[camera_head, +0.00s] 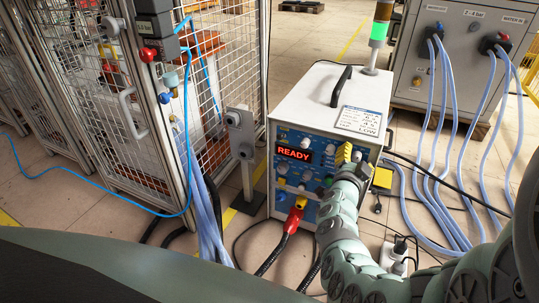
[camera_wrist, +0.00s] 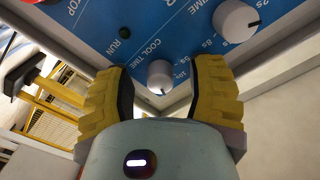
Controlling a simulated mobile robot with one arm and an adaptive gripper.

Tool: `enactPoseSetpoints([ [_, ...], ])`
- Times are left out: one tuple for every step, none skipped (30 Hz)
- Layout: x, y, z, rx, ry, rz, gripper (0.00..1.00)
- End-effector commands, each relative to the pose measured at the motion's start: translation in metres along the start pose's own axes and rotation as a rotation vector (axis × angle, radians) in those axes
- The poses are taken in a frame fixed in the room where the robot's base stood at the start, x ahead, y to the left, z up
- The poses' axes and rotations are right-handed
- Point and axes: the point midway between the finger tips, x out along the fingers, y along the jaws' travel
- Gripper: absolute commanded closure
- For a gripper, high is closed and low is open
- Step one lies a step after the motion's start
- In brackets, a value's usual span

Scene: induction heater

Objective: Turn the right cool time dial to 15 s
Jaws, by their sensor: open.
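The induction heater (camera_head: 331,110) is a white box with a blue front panel and a red READY display (camera_head: 294,153). In the wrist view, a white round dial (camera_wrist: 159,74) sits beside the COOL TIME label. Its dark mark is at its lower edge in the picture. My gripper (camera_wrist: 163,68) is open, with its yellow fingers on either side of this dial and a visible gap on both sides. In the head view, my gripper (camera_head: 345,154) is at the panel's right side and hides the dial there.
A second white dial (camera_wrist: 236,20) sits at the upper right in the wrist view. A red cable plug (camera_head: 293,220) sticks out low on the panel. A grey post (camera_head: 241,145) and a mesh cage (camera_head: 225,40) stand left. Blue hoses (camera_head: 440,130) run at right.

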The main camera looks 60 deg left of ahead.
Motion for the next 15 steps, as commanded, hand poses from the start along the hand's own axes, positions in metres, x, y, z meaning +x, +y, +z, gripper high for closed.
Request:
enactPoseSetpoints([
  [0.0, 0.0, 0.0, 0.0, 0.0, 0.0, 0.45],
  [-0.001, 0.0, 0.0, 0.0, 0.0, 0.0, 0.45],
  [-0.002, 0.0, 0.0, 0.0, 0.0, -0.001, 0.45],
  [-0.003, 0.0, 0.0, 0.001, 0.0, -0.001, 0.45],
  [-0.005, 0.0, 0.0, 0.001, 0.0, -0.001, 0.45],
  [-0.008, 0.0, 0.001, 0.001, -0.001, -0.001, 0.45],
  [-0.01, 0.0, 0.002, 0.0, -0.002, 0.0, 0.45],
  [-0.014, 0.0, 0.002, 0.0, -0.004, 0.0, 0.45],
  [-0.018, 0.0, 0.002, 0.0, -0.003, 0.0, 0.45],
  [-0.021, 0.0, 0.001, 0.001, -0.002, 0.0, 0.45],
  [-0.025, 0.0, 0.0, 0.002, 0.001, 0.001, 0.45],
  [-0.031, 0.0, 0.001, 0.002, 0.0, 0.001, 0.45],
  [-0.036, 0.0, 0.002, 0.001, -0.002, 0.001, 0.45],
  [-0.04, 0.0, 0.002, 0.001, -0.002, 0.0, 0.45],
  [-0.046, 0.0, 0.001, 0.001, 0.0, 0.0, 0.45],
])
